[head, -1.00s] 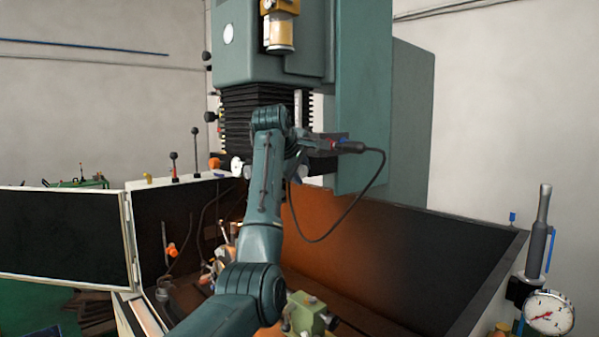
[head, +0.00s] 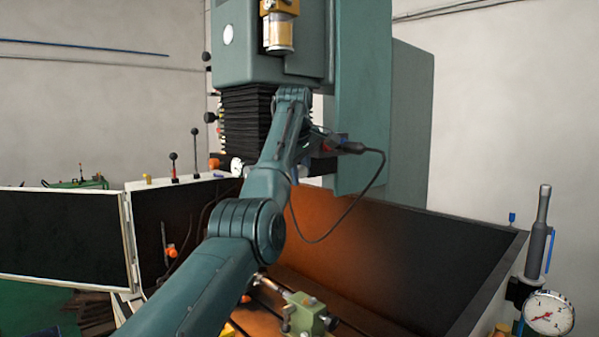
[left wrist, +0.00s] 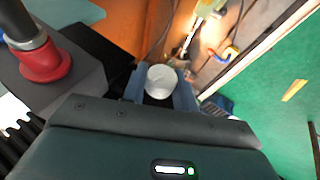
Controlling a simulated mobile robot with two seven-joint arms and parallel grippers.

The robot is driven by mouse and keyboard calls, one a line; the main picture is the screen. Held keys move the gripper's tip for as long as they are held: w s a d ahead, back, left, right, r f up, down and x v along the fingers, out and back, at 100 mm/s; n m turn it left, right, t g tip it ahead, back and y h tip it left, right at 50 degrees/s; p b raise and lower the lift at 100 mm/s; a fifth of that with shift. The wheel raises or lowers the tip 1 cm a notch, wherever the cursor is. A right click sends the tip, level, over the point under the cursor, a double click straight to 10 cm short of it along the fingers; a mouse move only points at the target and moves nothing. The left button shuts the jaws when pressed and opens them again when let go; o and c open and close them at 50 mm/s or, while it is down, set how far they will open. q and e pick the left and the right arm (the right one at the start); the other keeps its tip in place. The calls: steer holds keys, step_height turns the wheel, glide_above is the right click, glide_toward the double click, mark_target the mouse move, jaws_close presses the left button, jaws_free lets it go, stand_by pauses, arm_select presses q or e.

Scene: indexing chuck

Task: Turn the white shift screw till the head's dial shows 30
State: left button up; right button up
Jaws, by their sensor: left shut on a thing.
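In the left wrist view, the white shift screw (left wrist: 161,78) shows as a round white end between the blue-grey fingers of my left gripper (left wrist: 160,92). The fingers are shut on its sides. A small white round part (head: 237,167) shows at the left of the head, too small to identify. I cannot read the head's dial in either view. My right gripper is not in view.
A red collar (left wrist: 46,62) on a grey block is close to the left gripper. A black cable (head: 383,180) hangs right of the head. A green fixture (head: 305,314) stands in the tray below. A round gauge (head: 547,314) is at the right front.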

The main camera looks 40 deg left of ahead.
arm_select(q)
steer(key=shift+f, duration=0.25)
steer(key=o, duration=0.9)
steer(key=shift+d+r, duration=0.1)
steer(key=shift+o, duration=0.2)
steer(key=shift+r, duration=0.1)
steer(key=v, duration=1.3)
steer(key=shift+b, duration=0.35)
